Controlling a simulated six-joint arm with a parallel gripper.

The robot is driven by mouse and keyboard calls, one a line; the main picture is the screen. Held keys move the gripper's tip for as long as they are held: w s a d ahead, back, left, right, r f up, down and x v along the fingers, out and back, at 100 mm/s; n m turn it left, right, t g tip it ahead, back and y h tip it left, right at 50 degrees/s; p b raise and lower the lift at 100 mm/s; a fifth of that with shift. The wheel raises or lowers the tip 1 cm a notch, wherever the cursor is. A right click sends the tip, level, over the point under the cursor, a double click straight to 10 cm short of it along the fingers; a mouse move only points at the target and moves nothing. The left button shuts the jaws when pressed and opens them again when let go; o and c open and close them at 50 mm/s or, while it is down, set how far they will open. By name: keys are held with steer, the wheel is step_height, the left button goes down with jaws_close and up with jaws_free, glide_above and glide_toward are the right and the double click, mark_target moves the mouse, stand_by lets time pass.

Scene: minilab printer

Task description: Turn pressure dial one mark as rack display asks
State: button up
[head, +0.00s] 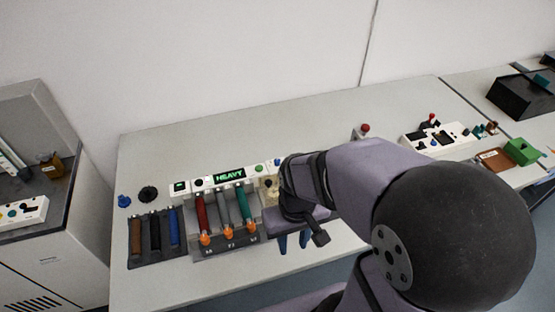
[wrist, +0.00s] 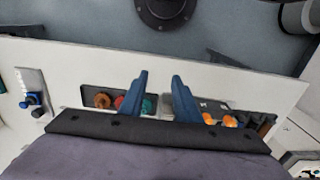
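The rack display (head: 229,175) reads "HEAVY" in green letters above a grey rack (head: 224,242). The rack holds red (head: 201,212), grey (head: 223,208) and green (head: 243,205) rollers with orange ends and small letters below. I cannot tell which part is the pressure dial; a black round knob (head: 148,194) stands at the table's left. My gripper (head: 293,244) points down right of the rack, over the table's front part. In the wrist view its two blue fingers (wrist: 158,82) are apart with nothing held between them. Orange ends (wrist: 219,120) show right of them.
A dark tray (head: 158,263) with brown, black and blue rollers lies left of the rack. A blue knob (head: 123,200) is at the left edge. A white control box (head: 430,141) and a green block (head: 521,151) stand at right.

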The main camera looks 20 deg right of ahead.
steer(key=w+d+n+t, duration=0.1)
steer(key=w+d+t, duration=0.1)
steer(key=w, duration=1.4)
steer(key=n+t+b, duration=0.1)
steer(key=t, duration=0.2)
glide_toward(277, 160)
steer(key=shift+w+d+f+y, duration=0.3)
steer(key=shift+w+f+y, duration=0.05)
steer(key=shift+y, duration=0.05)
steer(key=shift+f, duration=0.15)
steer(key=shift+p+x, duration=1)
steer(key=shift+x, duration=2.45)
steer(key=shift+s, duration=0.15)
steer(key=shift+c, duration=0.3)
steer(key=shift+f, duration=0.1)
jaws_close()
